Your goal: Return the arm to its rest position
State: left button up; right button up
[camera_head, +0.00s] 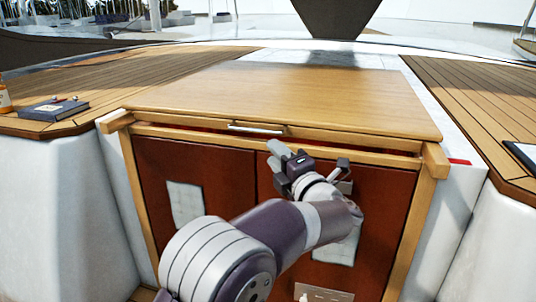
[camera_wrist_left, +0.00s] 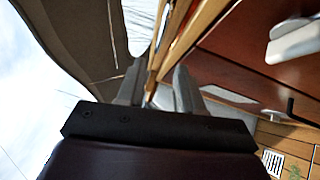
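My left arm (camera_head: 285,232), with purple-grey and white links, comes up from the bottom of the head view. My left gripper (camera_head: 275,158) is raised in front of the cabinet, just below and right of the metal handle (camera_head: 255,128) on the wooden top's front edge. In the left wrist view the two grey fingers of the left gripper (camera_wrist_left: 159,88) stand apart with nothing seen between them. Whether the gripper touches the cabinet is hard to tell. My right gripper is not in view.
The wooden top (camera_head: 290,95) covers a cabinet with red-brown doors (camera_head: 170,160) and a light wood frame. A dark book (camera_head: 54,109) and an orange bottle (camera_head: 4,98) are on the left bench. A dark-edged flat object (camera_head: 524,153) lies on the right bench.

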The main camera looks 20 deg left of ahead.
pick_arm(q)
notch_tip(320, 180, down, 12)
jog(key=s+d+m+h, duration=0.1)
jog(key=d+m+h, duration=0.1)
jog(key=m+h, duration=1.35)
jog(key=s+a+f+m+g, duration=0.1)
jog(key=s+f+m+g, duration=0.5)
jog(key=s+f, duration=0.3)
jog(key=s+a+f+m+g+y, duration=0.1)
jog(key=s+f+m+g, duration=0.5)
jog(key=s, duration=1.2)
notch_tip(320, 180, down, 3)
jog(key=shift+a+r+m, duration=0.15)
jog(key=shift+a+m, duration=0.5)
jog(key=shift+a, duration=0.05)
jog(key=shift+s+y, duration=0.1)
jog(key=shift+y, duration=0.15)
jog(key=shift+a, duration=0.1)
